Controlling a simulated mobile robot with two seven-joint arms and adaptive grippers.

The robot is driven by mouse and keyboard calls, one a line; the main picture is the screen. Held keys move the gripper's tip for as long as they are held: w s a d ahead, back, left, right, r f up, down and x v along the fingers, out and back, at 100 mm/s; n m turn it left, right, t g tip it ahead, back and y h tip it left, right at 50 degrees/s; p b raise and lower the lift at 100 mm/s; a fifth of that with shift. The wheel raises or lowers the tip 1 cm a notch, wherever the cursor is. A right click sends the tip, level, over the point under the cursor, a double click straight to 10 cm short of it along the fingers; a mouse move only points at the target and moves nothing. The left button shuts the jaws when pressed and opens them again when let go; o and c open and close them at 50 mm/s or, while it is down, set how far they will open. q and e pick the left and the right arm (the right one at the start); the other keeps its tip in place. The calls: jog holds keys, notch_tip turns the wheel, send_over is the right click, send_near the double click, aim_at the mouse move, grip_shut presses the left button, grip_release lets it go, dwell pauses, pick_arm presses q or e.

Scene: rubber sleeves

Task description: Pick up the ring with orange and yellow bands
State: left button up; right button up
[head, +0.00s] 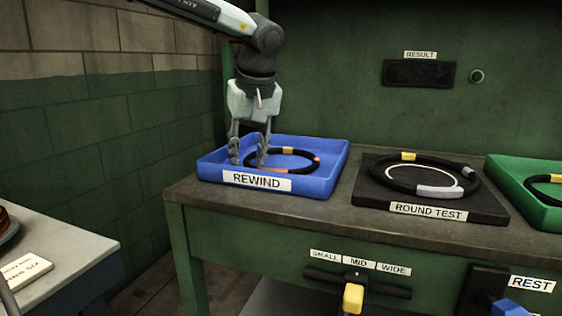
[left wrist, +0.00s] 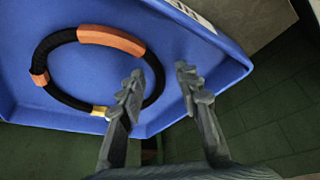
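The black ring with orange and yellow bands (head: 288,151) lies in the blue tray (head: 318,184) labelled REWIND. In the left wrist view the ring (left wrist: 112,40) shows a long orange band, a short orange band and a yellow band. My left gripper (head: 249,159) points down over the left part of the tray. Its fingers are apart, and in the left wrist view the ring's near side appears between the fingertips (left wrist: 158,79). I see no contact; the exact height of the tips above the ring is hard to tell. My right gripper is not in view.
A dark ROUND TEST plate (head: 480,206) holds another black ring (head: 381,176) with yellow and grey bands. A green tray (head: 515,190) with a ring stands at the right. A green back panel (head: 330,80) rises behind the bench. A white side table (head: 70,255) is at left.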

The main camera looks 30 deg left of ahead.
pick_arm(q)
jog(key=shift+f, duration=0.15)
grip_shut()
dwell(0.4)
